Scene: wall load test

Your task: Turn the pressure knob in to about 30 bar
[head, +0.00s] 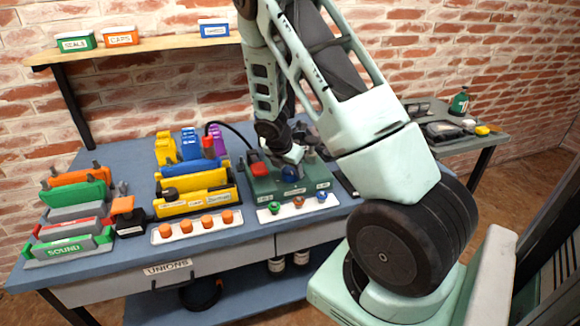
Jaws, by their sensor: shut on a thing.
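A green test unit (262,187) stands on the blue bench, with a red part (258,168) on its left. A round blue knob (289,174) shows at its middle and appears to be the pressure knob. My gripper (291,159) reaches down over the unit and is shut at this knob; the arm and hand hide part of it. The fingertips are small and hard to make out. No pressure reading can be made out from here.
Another tray (157,237) holds orange caps. Yellow, green, red and grey holders fill the bench's left. A black hose (235,131) arches behind the unit. A shelf (150,50) hangs above.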

